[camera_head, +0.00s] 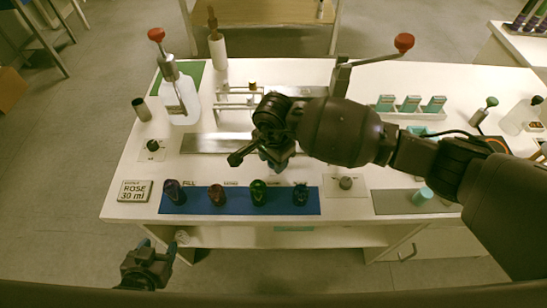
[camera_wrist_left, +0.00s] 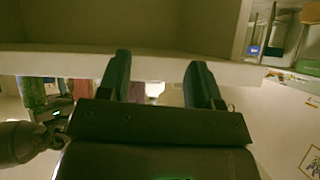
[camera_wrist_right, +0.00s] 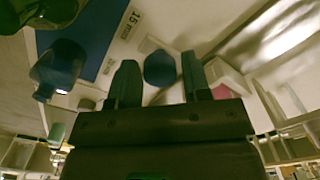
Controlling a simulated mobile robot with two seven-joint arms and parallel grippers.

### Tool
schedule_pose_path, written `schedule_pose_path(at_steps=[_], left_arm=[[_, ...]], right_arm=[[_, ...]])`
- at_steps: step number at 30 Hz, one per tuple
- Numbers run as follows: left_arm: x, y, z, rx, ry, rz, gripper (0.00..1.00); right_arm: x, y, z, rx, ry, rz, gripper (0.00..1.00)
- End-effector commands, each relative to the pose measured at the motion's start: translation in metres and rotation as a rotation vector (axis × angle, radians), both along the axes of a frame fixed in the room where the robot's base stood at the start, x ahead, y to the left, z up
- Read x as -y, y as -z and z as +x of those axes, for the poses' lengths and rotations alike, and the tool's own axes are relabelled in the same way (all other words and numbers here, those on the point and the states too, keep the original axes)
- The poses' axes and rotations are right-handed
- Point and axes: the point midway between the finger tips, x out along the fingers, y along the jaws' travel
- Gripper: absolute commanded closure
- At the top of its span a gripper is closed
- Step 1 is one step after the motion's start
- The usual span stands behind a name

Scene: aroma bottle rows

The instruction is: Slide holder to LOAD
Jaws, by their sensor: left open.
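A flat metal track (camera_head: 208,143) runs across the middle of the table, partly hidden by my right arm. I cannot clearly make out the holder or a LOAD mark; a FILL label (camera_head: 195,183) shows in front of the track. My right gripper (camera_head: 276,165) is above the track, pointing down. In the right wrist view its fingers (camera_wrist_right: 159,72) are apart, with a round blue piece (camera_wrist_right: 160,68) showing in the gap; I cannot tell its depth. My left gripper (camera_head: 158,250) is open and empty, low in front of the table's front left edge.
Several dark bottles (camera_head: 258,192) stand in a row on a blue mat (camera_head: 318,207). A sign reading ROSE 30 ml (camera_head: 135,191) is at the left. A red-knobbed lever (camera_head: 403,43) rises behind, and a white jug (camera_head: 181,100) stands back left.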

Motion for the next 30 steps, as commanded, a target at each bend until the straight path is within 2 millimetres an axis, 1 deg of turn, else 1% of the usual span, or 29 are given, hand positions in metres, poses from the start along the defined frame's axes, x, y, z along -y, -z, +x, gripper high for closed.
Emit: schedule_pose_path(at_steps=[1,8,13,16,22,27,30], left_arm=[[0.000,0.000,0.000,0.000,0.001,0.001,0.41],[0.000,0.000,0.000,0.001,0.001,0.001,0.41],[0.000,0.001,0.000,-0.001,0.000,0.001,0.41],[0.000,0.005,-0.002,-0.007,0.001,0.001,0.41],[0.001,0.016,-0.004,-0.023,0.002,0.001,0.41],[0.003,0.018,0.001,-0.020,0.007,0.000,0.41],[0.004,0.021,0.004,-0.018,0.010,-0.001,0.41]], right_arm=[[0.000,0.000,0.000,0.000,0.000,0.000,0.64],[0.000,0.000,0.000,0.000,0.000,0.000,0.99],[-0.002,0.000,0.000,0.000,-0.001,0.000,1.00],[-0.012,0.001,0.000,-0.001,-0.003,0.001,1.00],[-0.050,0.003,0.000,-0.003,-0.005,0.003,1.00],[-0.081,0.003,0.000,-0.003,-0.004,0.001,1.00],[-0.096,0.003,0.000,-0.004,-0.002,0.002,1.00]])
